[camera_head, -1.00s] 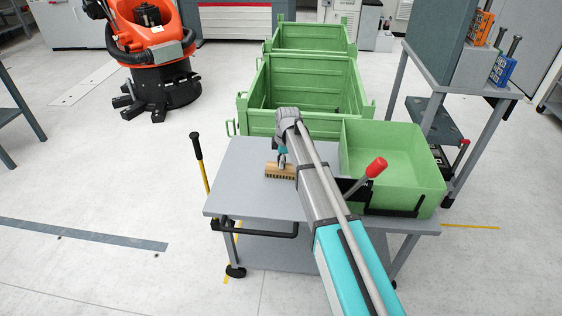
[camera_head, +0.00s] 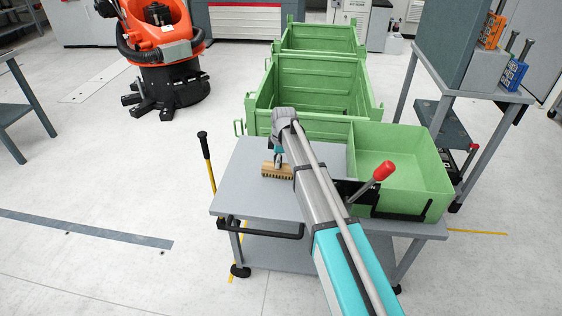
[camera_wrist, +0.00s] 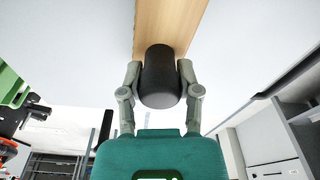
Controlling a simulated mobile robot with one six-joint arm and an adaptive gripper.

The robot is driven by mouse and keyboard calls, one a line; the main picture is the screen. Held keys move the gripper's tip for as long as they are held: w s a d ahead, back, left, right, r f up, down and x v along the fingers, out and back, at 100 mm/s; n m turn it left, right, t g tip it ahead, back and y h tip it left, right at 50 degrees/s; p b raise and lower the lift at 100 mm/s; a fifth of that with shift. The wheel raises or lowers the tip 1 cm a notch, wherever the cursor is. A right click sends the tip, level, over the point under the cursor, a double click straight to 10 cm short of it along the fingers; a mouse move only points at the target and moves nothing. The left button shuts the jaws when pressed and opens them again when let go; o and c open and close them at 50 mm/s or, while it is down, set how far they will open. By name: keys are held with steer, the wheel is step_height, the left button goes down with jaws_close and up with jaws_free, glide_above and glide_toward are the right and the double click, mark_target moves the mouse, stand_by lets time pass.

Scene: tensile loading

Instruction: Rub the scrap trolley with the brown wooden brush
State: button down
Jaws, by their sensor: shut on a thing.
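The scrap trolley (camera_head: 245,190) is a grey table on castors with a black push handle at its front left. The brown wooden brush (camera_head: 276,171) is over the left-middle part of its top, bristles down. The bristles look at or just above the surface; I cannot tell if they touch. My gripper (camera_head: 279,152) is above the brush. In the wrist view, my gripper (camera_wrist: 160,88) has a finger on each side of the brush's dark round handle, with the pale wooden brush body (camera_wrist: 168,22) beyond it. My arm hides part of the tabletop.
A green bin (camera_head: 402,170) sits on the trolley's right side, beside a red-knobbed lever (camera_head: 383,171). Large green crates (camera_head: 315,90) stand behind the trolley. A yellow post with a black grip (camera_head: 207,160) is at its left. A grey rack (camera_head: 440,110) stands to the right.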

steer(key=shift+r, duration=0.15)
step_height(320, 180, up, 6)
steer(key=p, duration=0.6)
stand_by(0.4)
stand_by(0.3)
steer(key=shift+r+p, duration=1.4)
steer(key=shift+p, duration=0.15)
steer(key=shift+f, duration=0.1)
steer(key=shift+d+f+b, duration=0.15)
steer(key=shift+f+b, duration=0.15)
steer(key=shift+b, duration=0.05)
steer(key=shift+f+b, duration=0.25)
steer(key=shift+b, duration=0.05)
steer(key=shift+a, duration=0.25)
